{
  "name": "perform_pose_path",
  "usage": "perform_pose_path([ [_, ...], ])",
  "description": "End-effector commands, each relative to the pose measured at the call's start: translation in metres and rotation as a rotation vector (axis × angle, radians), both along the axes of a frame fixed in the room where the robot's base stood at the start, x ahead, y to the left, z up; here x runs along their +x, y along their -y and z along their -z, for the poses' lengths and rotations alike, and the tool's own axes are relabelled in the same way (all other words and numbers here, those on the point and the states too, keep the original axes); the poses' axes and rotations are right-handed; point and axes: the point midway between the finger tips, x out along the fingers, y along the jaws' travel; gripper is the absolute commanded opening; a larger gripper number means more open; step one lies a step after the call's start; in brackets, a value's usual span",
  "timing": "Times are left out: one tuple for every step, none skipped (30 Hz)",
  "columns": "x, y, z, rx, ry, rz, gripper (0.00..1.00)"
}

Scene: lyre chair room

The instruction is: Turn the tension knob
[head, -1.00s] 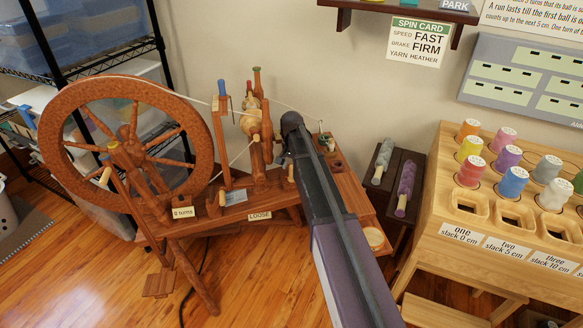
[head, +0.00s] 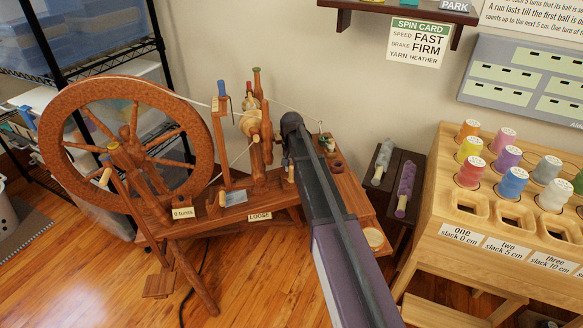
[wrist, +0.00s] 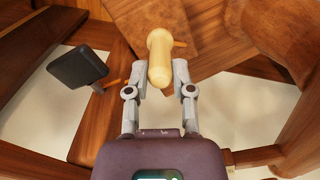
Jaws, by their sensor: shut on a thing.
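The spinning wheel (head: 138,183) stands at the left in the head view, with a large spoked wheel and a wooden bench. A pale, rounded wooden knob (wrist: 160,62) with a small orange pin at its side is between my fingertips in the wrist view. My gripper (wrist: 158,72) is shut on this knob, one finger on each side. In the head view my arm hides most of the gripper. A tag reading LOOSE (head: 260,216) is on the bench's front edge. Another tag reads 9 turns (head: 183,212).
A dark square paddle (wrist: 77,67) is left of my fingers in the wrist view. The bobbin (head: 250,123) and upright posts stand close left of my arm. A wooden rack of yarn spools (head: 460,228) is at the right. A spin card (head: 418,42) reads FAST, FIRM, HEATHER.

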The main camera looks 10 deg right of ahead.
Motion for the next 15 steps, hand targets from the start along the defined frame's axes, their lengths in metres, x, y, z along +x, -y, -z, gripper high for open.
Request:
perform_pose_path([
  [-0.0003,0.0,0.0002,0.0,-0.001,-0.037,0.0],
  [-0.0003,0.0,0.0002,0.0,-0.001,-0.061,0.0],
  [-0.0003,0.0,0.0002,0.0,-0.001,-0.095,0.0],
  [-0.0003,0.0,0.0002,0.0,-0.001,-0.121,0.0],
  [-0.0003,0.0,0.0002,0.0,-0.001,-0.147,0.0],
  [-0.0004,0.0001,0.0002,0.0,-0.001,-0.182,0.0],
  [-0.0004,0.0001,0.0002,0.0,-0.001,-0.208,0.0],
  [-0.0004,0.0001,0.0002,0.0,-0.001,-0.233,0.0],
  [-0.0004,0.0001,0.0002,0.0,-0.001,-0.268,0.0],
  [-0.0004,0.0002,0.0002,0.0,-0.001,-0.292,0.0],
  [-0.0004,0.0002,0.0002,0.0,-0.001,-0.316,0.0],
  [-0.0004,0.0002,0.0002,0.0,-0.001,-0.348,0.0],
  [-0.0004,0.0003,0.0002,0.0,-0.001,-0.371,0.0],
  [-0.0004,0.0002,0.0002,0.0,-0.001,-0.393,0.0],
  [-0.0004,0.0003,0.0002,0.0,-0.001,-0.42,0.0],
])
